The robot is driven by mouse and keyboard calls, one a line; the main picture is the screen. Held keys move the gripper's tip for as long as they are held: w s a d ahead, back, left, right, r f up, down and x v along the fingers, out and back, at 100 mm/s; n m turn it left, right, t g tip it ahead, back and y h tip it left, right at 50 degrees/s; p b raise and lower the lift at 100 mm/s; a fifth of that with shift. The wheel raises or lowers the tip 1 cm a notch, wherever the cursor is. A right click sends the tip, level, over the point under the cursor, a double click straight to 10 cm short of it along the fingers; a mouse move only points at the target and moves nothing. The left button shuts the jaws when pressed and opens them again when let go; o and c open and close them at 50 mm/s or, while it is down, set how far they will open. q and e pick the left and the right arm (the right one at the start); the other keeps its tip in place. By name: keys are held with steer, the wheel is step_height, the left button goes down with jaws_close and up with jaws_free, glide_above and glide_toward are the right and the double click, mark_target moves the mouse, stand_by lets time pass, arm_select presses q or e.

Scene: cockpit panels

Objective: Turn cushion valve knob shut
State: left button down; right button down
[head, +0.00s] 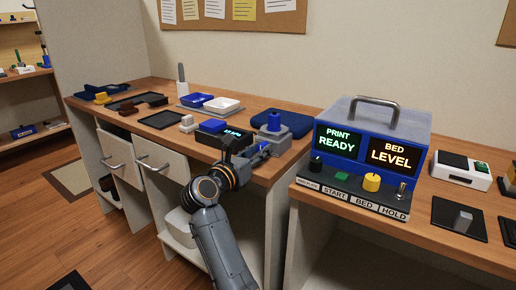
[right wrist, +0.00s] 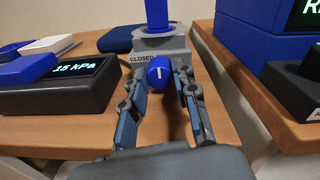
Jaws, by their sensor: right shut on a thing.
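The cushion valve is a grey block (right wrist: 178,48) with a blue cylinder (right wrist: 156,14) standing on top. Its small round blue knob (right wrist: 159,70) faces my right wrist camera, with a white pointer line roughly upright. The word CLOSED is printed left of the knob; other lettering is hidden by the fingers. My right gripper (head: 256,149) is shut on the knob, one finger on each side. In the head view the valve block (head: 289,132) stands near the counter's front edge, partly behind my gripper. My left gripper is not in view.
A dark display box (right wrist: 62,84) reading 15 kPa stands left of the valve. A blue control box (head: 375,150) with a handle, knobs and two screens stands to the right. A blue pad (head: 245,107) lies behind. Trays and drawers are further left.

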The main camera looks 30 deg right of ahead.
stand_by(0.3)
steer(key=c, duration=1)
jaws_free()
step_height(320, 180, up, 10)
